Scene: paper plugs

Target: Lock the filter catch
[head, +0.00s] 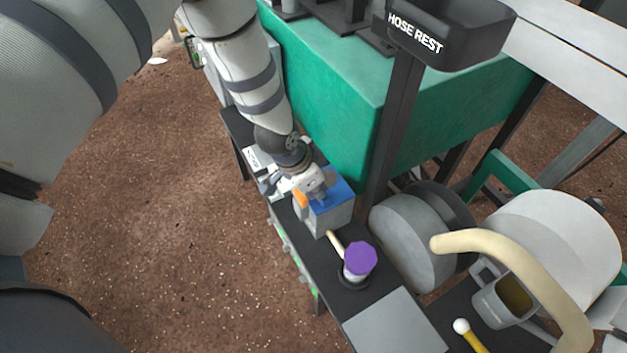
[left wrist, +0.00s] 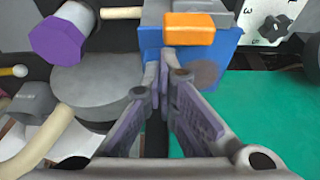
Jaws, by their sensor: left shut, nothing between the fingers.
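The filter housing is a grey box with a blue cover (head: 341,190) on the narrow dark bench, and the blue part also shows in the left wrist view (left wrist: 222,45). An orange block, which looks like the catch (head: 300,198), sits at its side; it also shows in the left wrist view (left wrist: 190,28). My left gripper (head: 318,197) is at the housing, shut and empty. In the left wrist view its fingertips (left wrist: 165,68) meet just below the orange block, near the blue face; I cannot tell whether they touch. My right gripper is not in view.
A purple cap (head: 360,259) on a white stub stands nearer on the bench, joined by a pale pipe. A hose rest (head: 440,35) on a dark post and a green tank (head: 330,90) stand behind. A cream hose (head: 500,240) and grey drum (head: 405,240) lie right.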

